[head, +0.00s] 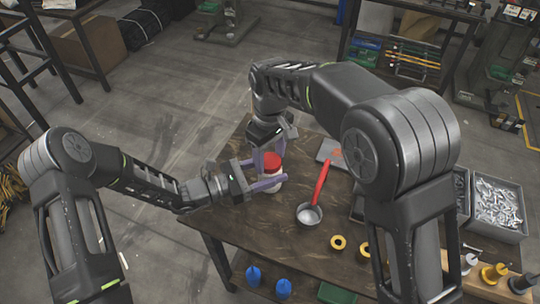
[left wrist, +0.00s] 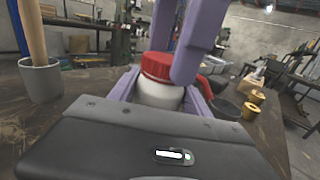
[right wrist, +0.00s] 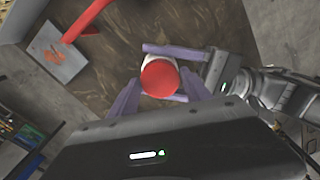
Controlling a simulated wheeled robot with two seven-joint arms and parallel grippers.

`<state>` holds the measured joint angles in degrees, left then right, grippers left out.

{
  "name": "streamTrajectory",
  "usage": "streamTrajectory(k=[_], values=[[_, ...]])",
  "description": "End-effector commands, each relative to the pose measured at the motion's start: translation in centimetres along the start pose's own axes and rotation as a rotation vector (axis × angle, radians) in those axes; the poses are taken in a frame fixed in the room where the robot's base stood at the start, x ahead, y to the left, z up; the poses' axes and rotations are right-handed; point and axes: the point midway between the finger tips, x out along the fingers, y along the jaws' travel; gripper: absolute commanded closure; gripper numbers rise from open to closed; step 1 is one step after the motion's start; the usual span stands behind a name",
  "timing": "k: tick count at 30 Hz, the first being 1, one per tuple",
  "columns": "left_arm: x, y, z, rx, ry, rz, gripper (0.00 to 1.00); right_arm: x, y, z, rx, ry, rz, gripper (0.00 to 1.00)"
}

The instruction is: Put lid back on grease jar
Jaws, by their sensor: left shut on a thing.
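The white grease jar (left wrist: 158,95) stands upright over the wooden table, with the red lid (left wrist: 157,67) on its top. The lid looks level; whether it is fully seated I cannot tell. The lid also shows from above in the right wrist view (right wrist: 159,78). My left gripper (head: 268,183) is shut around the jar's body from the side. My right gripper (right wrist: 160,82) reaches down from above with its fingers open on either side of the lid. In the head view the right fingers partly hide the lid (head: 272,161).
Yellow rings (head: 338,243) lie near the front. A bin of metal parts (head: 497,203) is at the right. A grey cup (left wrist: 41,80) holds a wooden handle.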

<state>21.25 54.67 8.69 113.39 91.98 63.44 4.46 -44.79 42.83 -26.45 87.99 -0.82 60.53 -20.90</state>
Motion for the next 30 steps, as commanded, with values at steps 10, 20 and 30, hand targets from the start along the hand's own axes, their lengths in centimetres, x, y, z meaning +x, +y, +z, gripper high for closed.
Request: streamTrajectory(k=[10, 20, 30], values=[[0.0, 0.0, 0.0, 0.0, 0.0, 0.0, 1.0, 0.0, 0.0, 0.0, 0.0, 0.0, 0.0, 0.25], [0.0, 0.0, 0.0, 0.0, 0.0, 0.0, 1.0, -1.2, 0.0, -0.1, -0.001, 0.002, 0.0, 0.25], [0.0, 0.0, 0.0, 0.001, 0.0, 0.0, 1.0, -7.2, 0.1, -0.1, 0.0, 0.005, 0.001, 0.25]])
